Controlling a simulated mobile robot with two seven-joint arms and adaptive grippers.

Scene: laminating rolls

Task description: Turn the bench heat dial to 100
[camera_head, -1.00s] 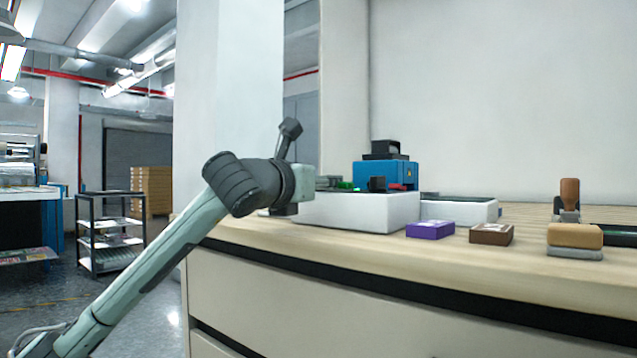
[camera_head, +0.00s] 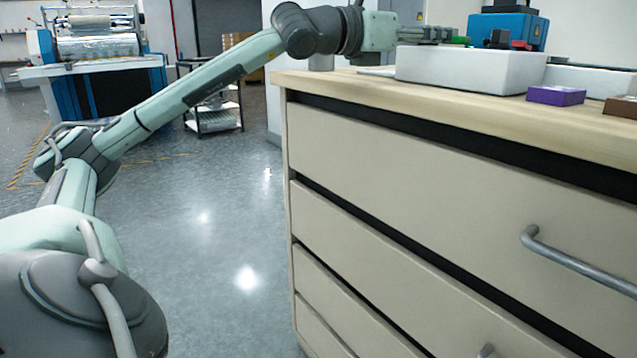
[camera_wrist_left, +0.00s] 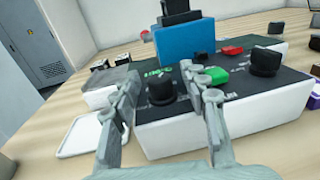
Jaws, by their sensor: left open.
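My left gripper (camera_head: 430,35) reaches in from the left over the white bench unit (camera_head: 470,70). In the left wrist view the gripper (camera_wrist_left: 160,75) is open, its two fingers apart. A black round dial (camera_wrist_left: 161,90) shows between the fingers, on the unit's dark top panel (camera_wrist_left: 245,85). I cannot tell whether the fingers touch it. Another black dial (camera_wrist_left: 265,62) stands further right, beyond a green button (camera_wrist_left: 216,75). The dial markings are too small to read, so its setting is unclear. My right gripper is not in view.
A blue machine (camera_head: 507,28) stands behind the panel; a red part (camera_wrist_left: 232,50) shows near it. A purple box (camera_head: 556,95) and a brown box (camera_head: 621,106) lie to the right on the worktop. A white tray (camera_wrist_left: 80,135) lies left of the unit. Drawers are below.

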